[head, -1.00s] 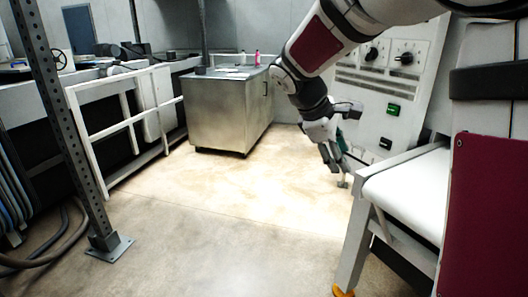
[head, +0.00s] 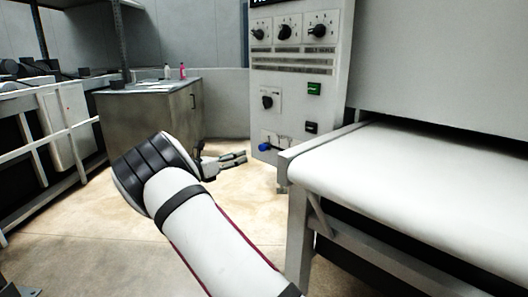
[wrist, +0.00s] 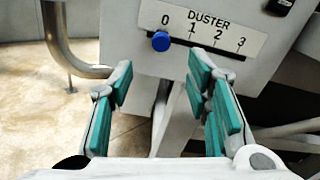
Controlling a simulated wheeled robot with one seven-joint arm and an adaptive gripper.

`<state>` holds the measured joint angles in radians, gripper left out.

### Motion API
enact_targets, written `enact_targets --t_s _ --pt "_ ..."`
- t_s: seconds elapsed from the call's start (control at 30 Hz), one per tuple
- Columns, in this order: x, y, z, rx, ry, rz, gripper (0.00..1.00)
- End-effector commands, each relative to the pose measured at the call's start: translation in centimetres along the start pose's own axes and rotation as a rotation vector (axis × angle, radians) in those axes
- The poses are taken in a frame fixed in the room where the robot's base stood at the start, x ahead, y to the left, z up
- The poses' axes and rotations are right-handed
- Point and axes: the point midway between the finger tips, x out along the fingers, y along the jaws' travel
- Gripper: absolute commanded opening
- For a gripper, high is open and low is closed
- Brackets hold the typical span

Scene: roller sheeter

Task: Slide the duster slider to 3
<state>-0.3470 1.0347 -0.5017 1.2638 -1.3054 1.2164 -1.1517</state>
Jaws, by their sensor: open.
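The duster slider is a blue knob (wrist: 161,41) on a dark slot in a white plate (wrist: 205,27) labelled DUSTER, with marks 0 to 3 running left to right. The knob stands under the 0, at the slot's left end. In the head view the knob (head: 264,147) shows low on the control panel. My gripper (wrist: 160,62) is open and empty, its green-padded fingers on either side of the knob's line in the wrist view. In the head view my gripper (head: 245,157) points right, just left of the knob, seemingly short of touching it.
The control panel (head: 292,68) carries dials above, with a green switch (head: 314,88) and a black switch (head: 311,127) above the slider. The sheeter's white belt (head: 430,180) and frame are close on the right. A metal cabinet (head: 150,125) stands back left. Floor between is clear.

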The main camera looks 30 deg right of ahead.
Motion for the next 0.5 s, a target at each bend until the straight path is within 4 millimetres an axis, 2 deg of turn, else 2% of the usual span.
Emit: enact_targets --t_s 0.5 --pt "9.4 -0.2 -0.2 0.003 0.003 -0.005 0.44"
